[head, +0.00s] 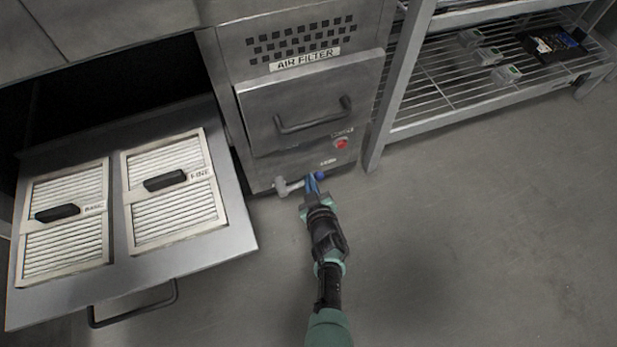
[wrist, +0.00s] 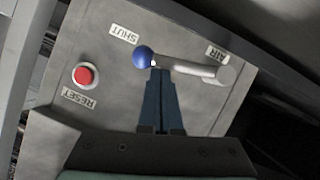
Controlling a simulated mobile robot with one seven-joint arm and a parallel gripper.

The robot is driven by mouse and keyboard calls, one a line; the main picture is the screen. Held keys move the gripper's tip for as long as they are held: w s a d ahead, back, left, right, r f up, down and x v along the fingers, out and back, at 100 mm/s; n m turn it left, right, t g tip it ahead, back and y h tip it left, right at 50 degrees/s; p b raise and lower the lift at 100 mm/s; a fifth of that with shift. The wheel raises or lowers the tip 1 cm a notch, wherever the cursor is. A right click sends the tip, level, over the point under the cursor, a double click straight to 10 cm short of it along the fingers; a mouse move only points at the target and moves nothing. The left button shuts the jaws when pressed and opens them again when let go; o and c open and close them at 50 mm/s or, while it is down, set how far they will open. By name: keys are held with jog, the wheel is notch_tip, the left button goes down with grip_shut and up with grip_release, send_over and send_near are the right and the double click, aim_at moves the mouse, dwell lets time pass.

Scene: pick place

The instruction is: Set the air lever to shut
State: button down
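The air lever (wrist: 190,67) is a pale grey bar with a blue ball knob (wrist: 143,57) at its end and a round pivot (wrist: 226,76) near the AIR label. In the wrist view the knob lies just below the SHUT label (wrist: 123,34). In the head view the lever (head: 294,184) sits low on the air filter cabinet, its knob (head: 320,175) to the right. My gripper (wrist: 161,72) has its two blue fingers together, tips at the bar right beside the knob. Nothing shows between them; I cannot tell whether they touch the bar. It also shows in the head view (head: 313,180).
A red reset button (wrist: 84,76) is on the same panel. The cabinet door handle (head: 313,118) juts out above. An open drawer (head: 235,225) with two filters (head: 65,222) extends at left. A wire shelf rack (head: 450,95) stands at right. The floor at right is clear.

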jog(key=shift+w+d+f+b, duration=0.1)
jog(key=shift+d+f+b, duration=0.15)
jog(key=shift+f+b, duration=0.3)
jog(key=shift+f, duration=0.15)
dwell(0.4)
